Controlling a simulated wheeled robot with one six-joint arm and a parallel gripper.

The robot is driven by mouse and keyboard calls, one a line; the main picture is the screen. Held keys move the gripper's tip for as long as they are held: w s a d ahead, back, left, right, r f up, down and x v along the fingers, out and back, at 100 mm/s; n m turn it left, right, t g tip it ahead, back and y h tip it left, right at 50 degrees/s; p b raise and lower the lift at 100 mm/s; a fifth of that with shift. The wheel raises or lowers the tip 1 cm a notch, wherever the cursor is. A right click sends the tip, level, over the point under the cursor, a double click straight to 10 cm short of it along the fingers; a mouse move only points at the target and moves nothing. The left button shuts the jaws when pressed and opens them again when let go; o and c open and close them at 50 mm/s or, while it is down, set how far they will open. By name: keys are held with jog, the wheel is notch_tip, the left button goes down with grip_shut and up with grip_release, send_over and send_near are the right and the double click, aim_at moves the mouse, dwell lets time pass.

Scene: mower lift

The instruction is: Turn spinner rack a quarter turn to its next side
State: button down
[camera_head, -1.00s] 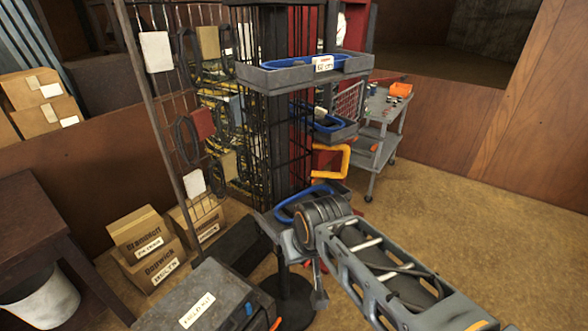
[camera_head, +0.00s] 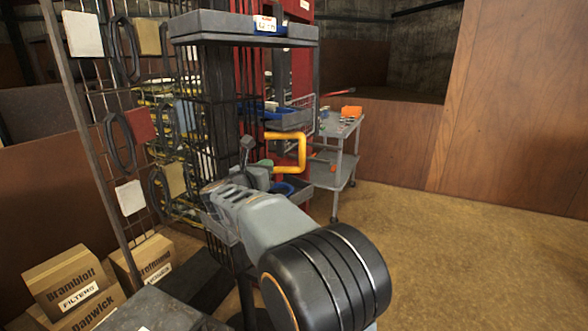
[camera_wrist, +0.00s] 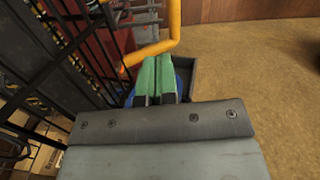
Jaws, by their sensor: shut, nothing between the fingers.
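The spinner rack (camera_head: 245,40) is a dark wire column with grey trays at several heights, in the middle of the head view. A yellow-orange handle (camera_head: 303,152) sticks out to its right. The handle also crosses the top of the wrist view (camera_wrist: 168,30). My gripper (camera_head: 262,168) is beside the rack, left of the handle's end. Its green fingers (camera_wrist: 157,62) are closed together and empty, with the tips close to the handle's lower bar. I cannot tell whether they touch it. My arm hides the rack's lower part.
A wire panel with hanging goods (camera_head: 140,125) is on the left. Cardboard boxes (camera_head: 65,282) sit at lower left. The floor on the right (camera_head: 460,260) is clear.

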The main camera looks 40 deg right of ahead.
aim_at(300, 152)
jog(key=shift+s+d+f+m+g, duration=0.15)
jog(key=shift+d+f+m+g, duration=0.3)
jog(key=shift+m, duration=0.25)
jog(key=p+x, duration=0.1)
jog(key=x, duration=0.6)
jog(key=p+x, duration=0.1)
jog(key=x, duration=0.5)
jog(key=shift+s+d, duration=0.1)
jog(key=shift+d, duration=0.35)
